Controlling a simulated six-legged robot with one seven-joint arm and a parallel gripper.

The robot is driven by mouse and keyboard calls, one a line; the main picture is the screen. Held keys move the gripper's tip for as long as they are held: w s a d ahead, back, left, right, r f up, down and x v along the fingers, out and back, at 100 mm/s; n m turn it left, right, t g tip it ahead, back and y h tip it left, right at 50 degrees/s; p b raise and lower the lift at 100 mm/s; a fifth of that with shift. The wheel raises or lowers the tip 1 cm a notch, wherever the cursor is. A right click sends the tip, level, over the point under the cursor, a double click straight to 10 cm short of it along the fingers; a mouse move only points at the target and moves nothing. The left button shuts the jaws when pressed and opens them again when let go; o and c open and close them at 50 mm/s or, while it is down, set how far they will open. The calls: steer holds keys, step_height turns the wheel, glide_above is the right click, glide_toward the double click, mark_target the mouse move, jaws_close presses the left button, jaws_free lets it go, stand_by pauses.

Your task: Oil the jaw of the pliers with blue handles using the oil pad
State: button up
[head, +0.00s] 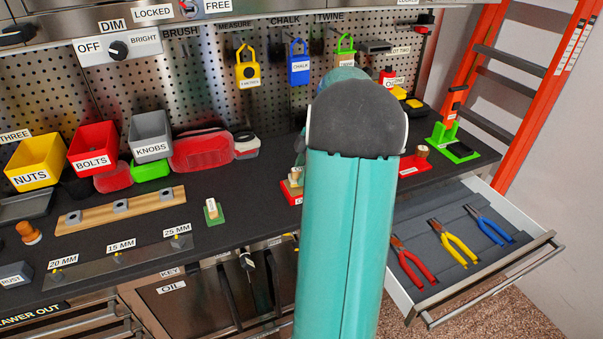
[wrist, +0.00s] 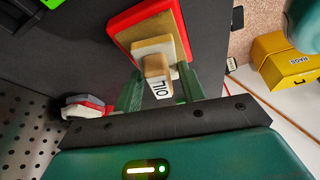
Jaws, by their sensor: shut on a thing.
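The pliers with blue handles (head: 492,228) lie in the open drawer at the right in the head view. Their dark jaw (head: 469,210) points to the upper left. The oil pad (wrist: 157,67), a pale wooden block marked OIL, is between the green fingers of my gripper (wrist: 158,86) in the wrist view. My gripper is shut on it. The pad is at its red-rimmed holder (wrist: 118,22); whether it is lifted clear is unclear. In the head view my arm covers most of the gripper and part of the red holder (head: 290,199).
Red pliers (head: 411,265) and yellow pliers (head: 455,243) lie left of the blue ones. The drawer (head: 545,240) juts out at the right. Another red base (head: 412,166) and a green stand (head: 458,150) stand on the bench behind it. An orange ladder (head: 548,95) is beyond.

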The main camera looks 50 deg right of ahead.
mark_target(293, 170)
steer(key=shift+r, duration=2.95)
steer(key=shift+a, duration=0.1)
